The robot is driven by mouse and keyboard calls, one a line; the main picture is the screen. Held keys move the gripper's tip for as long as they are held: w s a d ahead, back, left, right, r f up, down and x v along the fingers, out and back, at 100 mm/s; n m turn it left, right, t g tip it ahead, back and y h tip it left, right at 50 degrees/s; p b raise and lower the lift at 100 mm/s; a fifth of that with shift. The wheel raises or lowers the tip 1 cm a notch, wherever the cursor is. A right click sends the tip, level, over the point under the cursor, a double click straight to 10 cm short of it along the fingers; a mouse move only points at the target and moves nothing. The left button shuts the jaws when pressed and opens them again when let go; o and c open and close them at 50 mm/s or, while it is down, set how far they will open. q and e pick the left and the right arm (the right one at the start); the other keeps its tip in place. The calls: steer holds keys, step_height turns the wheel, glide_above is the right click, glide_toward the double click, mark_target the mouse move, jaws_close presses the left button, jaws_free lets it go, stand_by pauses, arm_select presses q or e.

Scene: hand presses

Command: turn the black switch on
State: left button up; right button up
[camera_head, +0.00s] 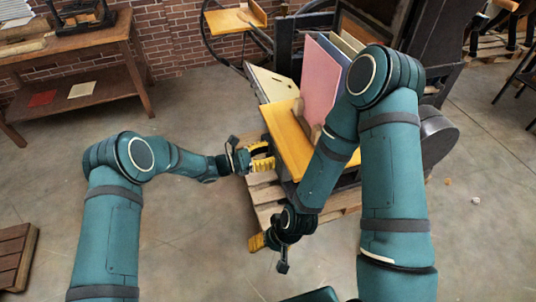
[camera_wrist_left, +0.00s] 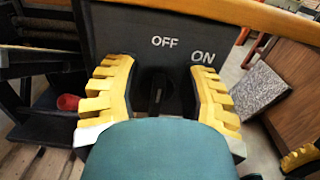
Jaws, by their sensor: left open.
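The black switch (camera_wrist_left: 157,92) shows in the left wrist view as a dark lever on a dark panel (camera_wrist_left: 125,32). The lever points up, toward the white OFF label (camera_wrist_left: 164,42); the ON label (camera_wrist_left: 203,57) is to its right. My left gripper (camera_wrist_left: 160,72) is open, with one yellow finger on each side of the switch. I cannot tell whether either finger touches it. In the head view my left gripper (camera_head: 262,157) is at the front of the press, and the switch is hidden. My right gripper (camera_head: 259,241) hangs low by the pallet, its opening unclear.
The press has a yellow wooden board (camera_head: 290,140) with a pink panel (camera_head: 322,82) standing on it. It rests on a wooden pallet (camera_head: 268,200). A red knob (camera_wrist_left: 68,102) is left of the switch. A wooden table (camera_head: 75,50) stands back left. The floor between is clear.

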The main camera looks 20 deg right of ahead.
arm_select(q)
jaws_close()
